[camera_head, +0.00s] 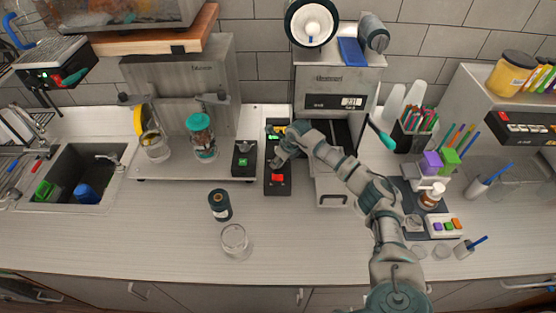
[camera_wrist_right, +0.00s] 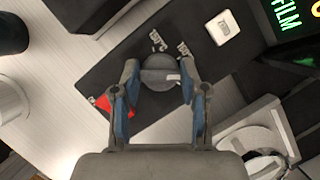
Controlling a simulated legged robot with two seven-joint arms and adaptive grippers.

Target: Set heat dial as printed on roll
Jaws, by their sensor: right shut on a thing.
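My right gripper (camera_head: 278,158) reaches over the black control panel (camera_head: 271,187) left of the sealer. In the right wrist view its blue-padded fingers (camera_wrist_right: 160,85) are shut on the round grey heat dial (camera_wrist_right: 160,72), one on each side. The dial has a pale pointer mark facing right in that view. Small white temperature labels (camera_wrist_right: 168,46) are printed beside the dial, too blurred to read surely. The head view hides the dial behind the gripper. A film roll (camera_head: 312,24) sits atop the sealer (camera_head: 334,85); its print is not readable. My left gripper is not in view.
A red button (camera_head: 277,178) is on the panel's near part; green lit "FILM" lettering (camera_wrist_right: 286,14) and a white square (camera_wrist_right: 222,27) lie beyond the dial. A dark jar (camera_head: 220,206) and clear cup (camera_head: 234,240) stand in front.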

